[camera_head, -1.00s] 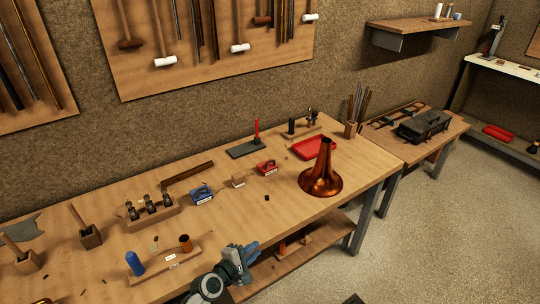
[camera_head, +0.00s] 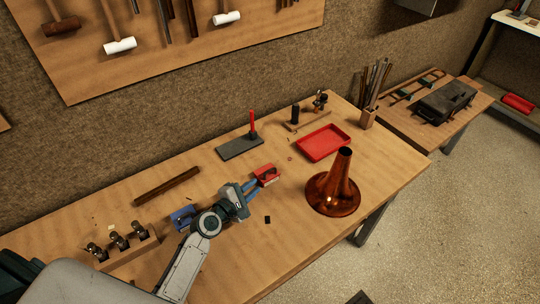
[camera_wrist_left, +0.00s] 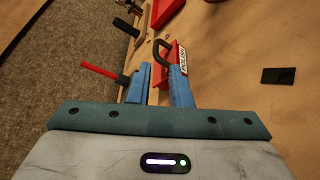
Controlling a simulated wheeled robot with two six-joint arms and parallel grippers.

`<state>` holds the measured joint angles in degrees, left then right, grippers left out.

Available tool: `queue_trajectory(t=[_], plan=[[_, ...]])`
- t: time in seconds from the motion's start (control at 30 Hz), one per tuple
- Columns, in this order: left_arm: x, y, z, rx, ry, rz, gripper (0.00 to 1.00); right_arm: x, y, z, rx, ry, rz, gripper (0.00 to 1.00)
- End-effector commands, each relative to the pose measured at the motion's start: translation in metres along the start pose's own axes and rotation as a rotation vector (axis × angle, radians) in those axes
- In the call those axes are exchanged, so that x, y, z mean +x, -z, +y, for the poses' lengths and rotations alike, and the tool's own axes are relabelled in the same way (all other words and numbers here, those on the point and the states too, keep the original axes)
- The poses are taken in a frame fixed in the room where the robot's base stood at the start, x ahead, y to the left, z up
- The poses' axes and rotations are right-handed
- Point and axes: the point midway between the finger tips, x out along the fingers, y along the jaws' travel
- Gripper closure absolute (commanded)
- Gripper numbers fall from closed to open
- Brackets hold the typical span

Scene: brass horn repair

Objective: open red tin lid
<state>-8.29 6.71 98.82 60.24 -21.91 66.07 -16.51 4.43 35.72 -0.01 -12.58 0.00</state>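The red tin (camera_head: 267,174) stands on the bench left of the copper horn bell; its lid looks shut. In the left wrist view the tin (camera_wrist_left: 171,70) shows a white "POLISH" label and a dark loop handle (camera_wrist_left: 163,47). My left gripper (camera_head: 252,186) is right beside the tin, its blue fingers pointing at it. In the left wrist view the fingers (camera_wrist_left: 158,75) are apart, with the handle just beyond or between their tips; contact cannot be told. My right gripper is not in view.
A blue tin (camera_head: 182,217) sits partly behind my left arm. The copper horn bell (camera_head: 334,190) stands right of the red tin, with a red tray (camera_head: 323,143) behind. A dark plate with a red rod (camera_head: 240,147) lies behind the tin. A small black piece (camera_head: 267,219) lies in front.

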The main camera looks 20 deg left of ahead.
Motion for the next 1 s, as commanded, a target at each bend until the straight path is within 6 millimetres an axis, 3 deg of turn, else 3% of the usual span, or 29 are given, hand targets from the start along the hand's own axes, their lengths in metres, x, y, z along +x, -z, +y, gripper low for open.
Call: queue_trajectory(t=[0.2, 0.7, 1.0], plan=[[0.006, -0.001, 0.001, -0.004, -0.001, -0.001, 0.82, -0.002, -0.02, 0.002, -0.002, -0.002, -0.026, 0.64], [0.091, -0.001, 0.001, -0.003, -0.002, -0.001, 0.82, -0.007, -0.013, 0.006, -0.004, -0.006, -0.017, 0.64], [0.108, -0.001, 0.001, -0.002, -0.001, -0.001, 0.82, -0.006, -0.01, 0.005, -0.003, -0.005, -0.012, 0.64]])
